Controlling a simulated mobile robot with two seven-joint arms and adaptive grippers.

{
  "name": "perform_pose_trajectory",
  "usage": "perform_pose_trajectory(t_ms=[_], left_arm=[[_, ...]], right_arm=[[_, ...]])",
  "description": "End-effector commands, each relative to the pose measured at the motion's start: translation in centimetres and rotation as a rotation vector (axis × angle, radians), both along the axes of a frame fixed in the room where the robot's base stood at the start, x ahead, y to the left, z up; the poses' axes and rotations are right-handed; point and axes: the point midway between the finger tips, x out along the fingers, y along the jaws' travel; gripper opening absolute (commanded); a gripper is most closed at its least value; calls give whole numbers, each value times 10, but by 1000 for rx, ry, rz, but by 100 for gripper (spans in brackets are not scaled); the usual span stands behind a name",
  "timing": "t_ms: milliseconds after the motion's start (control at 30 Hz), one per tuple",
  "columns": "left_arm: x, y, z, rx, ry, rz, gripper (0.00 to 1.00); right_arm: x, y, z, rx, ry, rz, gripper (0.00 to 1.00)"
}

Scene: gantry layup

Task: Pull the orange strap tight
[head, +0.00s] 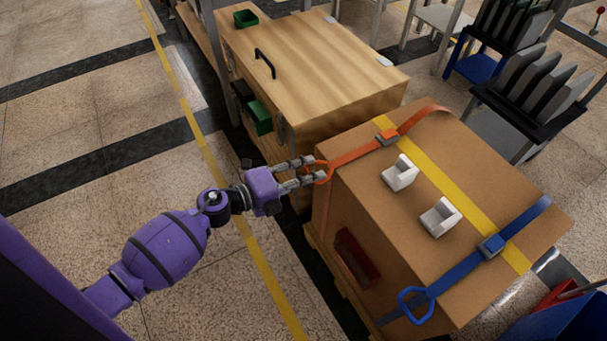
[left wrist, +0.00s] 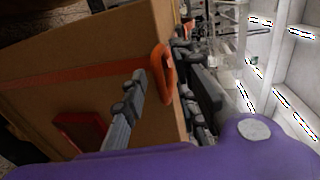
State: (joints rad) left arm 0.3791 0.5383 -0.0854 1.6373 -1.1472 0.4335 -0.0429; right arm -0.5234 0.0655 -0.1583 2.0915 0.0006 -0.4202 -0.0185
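The orange strap (head: 358,149) runs over the top of a large cardboard box (head: 345,190) through an orange buckle (head: 387,137). Its loop-shaped pull handle (head: 321,171) sticks out at the box's left top edge. My left gripper (head: 308,171) is at this handle with its fingers apart, one on each side. In the left wrist view the handle (left wrist: 161,72) shows between the two spread fingers, and I see no clear grip on it. The orange strap also runs down the box's side. My right gripper is not in view.
A blue strap (head: 462,268) with a blue handle (head: 415,304) crosses the box's near end. Two white brackets (head: 399,173) and a yellow stripe (head: 446,168) are on the box top. A wooden cabinet (head: 310,70) stands behind. The floor at left is clear.

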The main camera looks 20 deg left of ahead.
Motion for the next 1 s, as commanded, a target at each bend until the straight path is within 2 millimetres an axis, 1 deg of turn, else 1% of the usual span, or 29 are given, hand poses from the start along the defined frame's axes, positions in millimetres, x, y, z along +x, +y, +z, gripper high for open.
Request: perform_pose_trajectory(t_ms=[100, 333, 367, 533, 567, 867, 967, 1000], left_arm=[[5, -4, -1, 1, -1, 0, 27], [5, -4, -1, 0, 0, 0, 27], [5, -4, -1, 0, 0, 0, 24], [4, -4, -1, -1, 0, 1, 2], [4, -4, -2, 0, 1, 1, 0], [3, -3, -4, 2, 4, 1, 0], [-4, 3, -5, 2, 8, 3, 0], [-10, 7, -7, 4, 11, 3, 0]], right_arm=[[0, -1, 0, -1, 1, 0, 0], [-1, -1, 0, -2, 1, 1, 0], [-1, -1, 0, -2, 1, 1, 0], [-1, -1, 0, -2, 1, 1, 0], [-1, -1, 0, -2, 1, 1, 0], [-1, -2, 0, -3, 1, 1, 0], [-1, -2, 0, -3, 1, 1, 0], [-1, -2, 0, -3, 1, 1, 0]])
